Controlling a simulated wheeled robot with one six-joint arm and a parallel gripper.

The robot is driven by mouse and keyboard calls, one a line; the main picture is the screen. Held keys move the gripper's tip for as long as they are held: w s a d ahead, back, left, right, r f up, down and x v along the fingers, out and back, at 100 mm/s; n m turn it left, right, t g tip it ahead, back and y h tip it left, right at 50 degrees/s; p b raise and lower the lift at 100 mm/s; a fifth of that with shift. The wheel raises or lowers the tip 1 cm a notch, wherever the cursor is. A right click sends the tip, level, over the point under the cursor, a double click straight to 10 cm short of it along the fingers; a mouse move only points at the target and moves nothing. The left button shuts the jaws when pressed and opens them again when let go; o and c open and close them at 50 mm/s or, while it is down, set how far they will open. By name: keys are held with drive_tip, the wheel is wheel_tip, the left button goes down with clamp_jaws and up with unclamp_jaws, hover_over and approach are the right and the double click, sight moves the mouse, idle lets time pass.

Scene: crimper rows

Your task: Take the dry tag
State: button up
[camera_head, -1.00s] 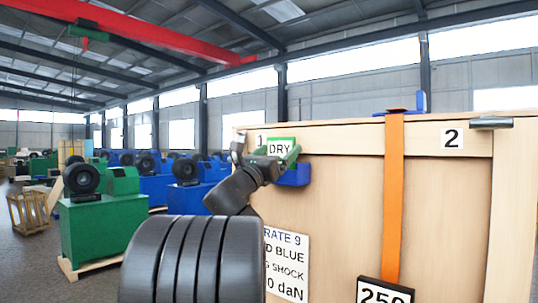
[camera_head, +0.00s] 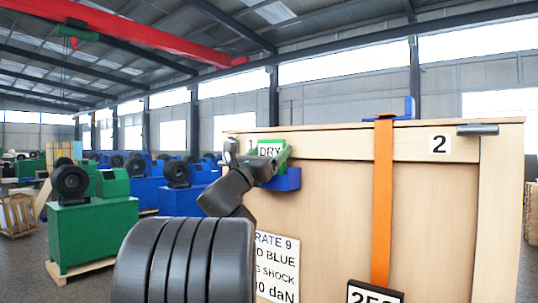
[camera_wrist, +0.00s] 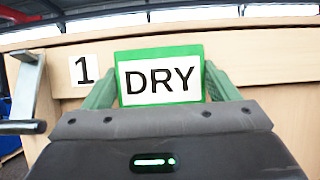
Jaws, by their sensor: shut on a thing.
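The dry tag (camera_wrist: 161,78) is a white card with a green border and the word DRY. It stands upright between the green fingers of my gripper (camera_wrist: 160,90) in the wrist view. In the head view the tag (camera_head: 271,147) shows near the crate's upper left corner, partly behind my gripper (camera_head: 275,155). My gripper is shut on it. A blue holder (camera_head: 284,180) sits on the crate face just below and to the right of the tag. Whether the tag still touches the holder is hidden.
The wooden crate (camera_head: 340,215) fills the right side, with an orange strap (camera_head: 383,200) down its front and a metal handle (camera_head: 484,129) at the upper right. Another handle (camera_wrist: 27,95) shows at left in the wrist view. Green machines (camera_head: 95,230) stand at left.

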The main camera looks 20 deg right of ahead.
wheel_tip(320, 180, up, 6)
drive_tip(key=p, duration=0.3)
drive_tip(key=shift+f, duration=0.25)
